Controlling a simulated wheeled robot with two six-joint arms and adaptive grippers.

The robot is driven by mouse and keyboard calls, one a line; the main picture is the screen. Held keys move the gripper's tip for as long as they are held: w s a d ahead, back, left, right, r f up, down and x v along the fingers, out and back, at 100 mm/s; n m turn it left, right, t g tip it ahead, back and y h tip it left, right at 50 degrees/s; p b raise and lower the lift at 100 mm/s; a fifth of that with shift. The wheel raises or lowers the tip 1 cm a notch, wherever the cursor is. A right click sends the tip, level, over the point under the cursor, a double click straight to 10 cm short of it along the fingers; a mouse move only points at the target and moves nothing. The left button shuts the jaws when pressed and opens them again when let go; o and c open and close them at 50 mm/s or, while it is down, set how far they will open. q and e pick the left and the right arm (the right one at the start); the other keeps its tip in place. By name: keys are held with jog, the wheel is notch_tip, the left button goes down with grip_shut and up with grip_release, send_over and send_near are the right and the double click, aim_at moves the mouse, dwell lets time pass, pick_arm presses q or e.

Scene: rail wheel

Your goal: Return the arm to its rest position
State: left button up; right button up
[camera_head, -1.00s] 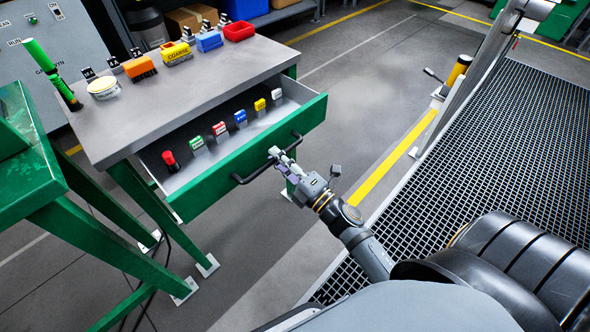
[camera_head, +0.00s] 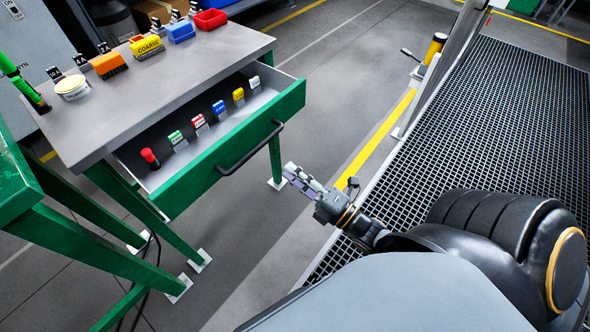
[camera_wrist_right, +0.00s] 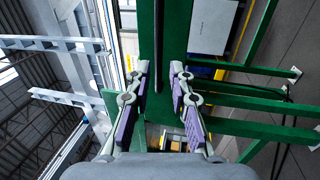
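My right gripper (camera_head: 302,180) is off the front of the pulled-out green drawer (camera_head: 240,152), to the right of and below its dark handle (camera_head: 250,150) in the head view. It is apart from the handle and empty. In the right wrist view, its two purple-padded fingers (camera_wrist_right: 159,68) stand apart with a clear gap between them. My right arm reaches in from the lower right. My left gripper is in neither view.
The drawer holds a red item (camera_head: 149,158) and several coloured tagged items. The grey tabletop (camera_head: 140,85) carries bins and brushes. A green frame (camera_head: 75,240) stands at left. Open floor lies right of the drawer, before the dark grating (camera_head: 500,120).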

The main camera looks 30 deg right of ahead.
jog(key=shift+f, duration=0.1)
jog(key=s+d+f+m+g+h, duration=0.25)
jog(key=f+m+g, duration=0.2)
jog(key=f, duration=0.75)
jog(key=s+d+f+m+g+h, duration=0.1)
jog(key=d+f+m+g+h, duration=0.4)
jog(key=f, duration=0.8)
jog(key=s+d+f+m+g, duration=0.2)
jog(key=f+m, duration=0.4)
jog(key=f, duration=0.6)
jog(key=s+a+f+m+g, duration=0.2)
jog(key=s+f+m+g, duration=0.3)
jog(key=s+f, duration=0.45)
pick_arm(q)
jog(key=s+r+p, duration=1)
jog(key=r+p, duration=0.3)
jog(key=p, duration=0.6)
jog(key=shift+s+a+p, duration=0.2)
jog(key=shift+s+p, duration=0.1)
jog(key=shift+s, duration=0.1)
pick_arm(e)
jog(key=s+r+m+g, duration=0.1)
jog(key=s+r, duration=1.1)
jog(key=shift+s, duration=0.4)
